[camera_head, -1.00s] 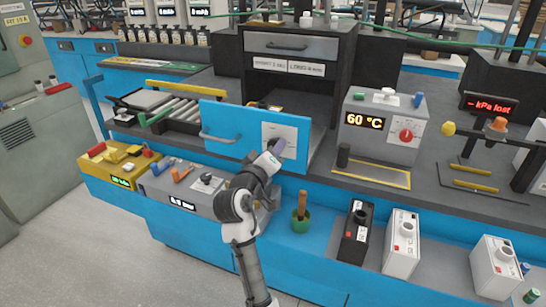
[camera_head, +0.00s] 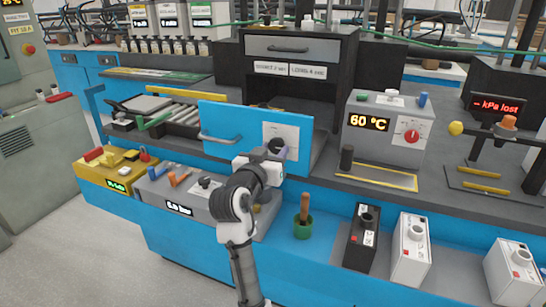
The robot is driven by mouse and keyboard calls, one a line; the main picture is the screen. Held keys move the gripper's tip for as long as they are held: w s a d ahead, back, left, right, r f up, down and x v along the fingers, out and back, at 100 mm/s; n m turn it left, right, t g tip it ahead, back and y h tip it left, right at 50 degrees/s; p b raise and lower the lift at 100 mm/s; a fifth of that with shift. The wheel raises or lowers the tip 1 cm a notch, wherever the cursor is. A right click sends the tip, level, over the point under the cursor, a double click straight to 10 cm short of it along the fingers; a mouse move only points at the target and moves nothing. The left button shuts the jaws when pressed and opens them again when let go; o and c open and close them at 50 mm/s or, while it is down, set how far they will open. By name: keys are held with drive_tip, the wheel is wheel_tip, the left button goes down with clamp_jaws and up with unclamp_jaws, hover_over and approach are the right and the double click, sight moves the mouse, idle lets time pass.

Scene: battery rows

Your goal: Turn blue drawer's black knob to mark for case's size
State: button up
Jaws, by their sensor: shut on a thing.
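The blue drawer (camera_head: 226,122) is pulled out of the dark cabinet, its front facing me, with a grey handle at its left. A white dial plate (camera_head: 292,132) is on the right of that front. My gripper (camera_head: 276,148) is at the lower left of the plate, its fingers closed on the black knob. The knob is almost wholly covered by the fingers. The marks on the plate are too small to read, and I cannot tell where the knob points. I cannot make out a case in the drawer from here.
A grey drawer (camera_head: 290,47) above is shut, with two white labels below it. A grey box (camera_head: 388,130) showing 60 °C stands to the right. A green pot (camera_head: 303,226) with a brown handle and black and white boxes stand lower right. A yellow box (camera_head: 118,170) is lower left.

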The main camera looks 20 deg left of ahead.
drive_tip(key=shift+f+m, duration=0.1)
drive_tip(key=shift+m, duration=0.3)
drive_tip(key=o, duration=1)
drive_tip(key=shift+c, duration=0.2)
drive_tip(key=shift+s, duration=0.1)
drive_tip(key=s+b, duration=0.1)
drive_tip(key=s, duration=1.2)
drive_tip(key=shift+s+a+b, duration=0.3)
drive_tip(key=shift+b, duration=0.1)
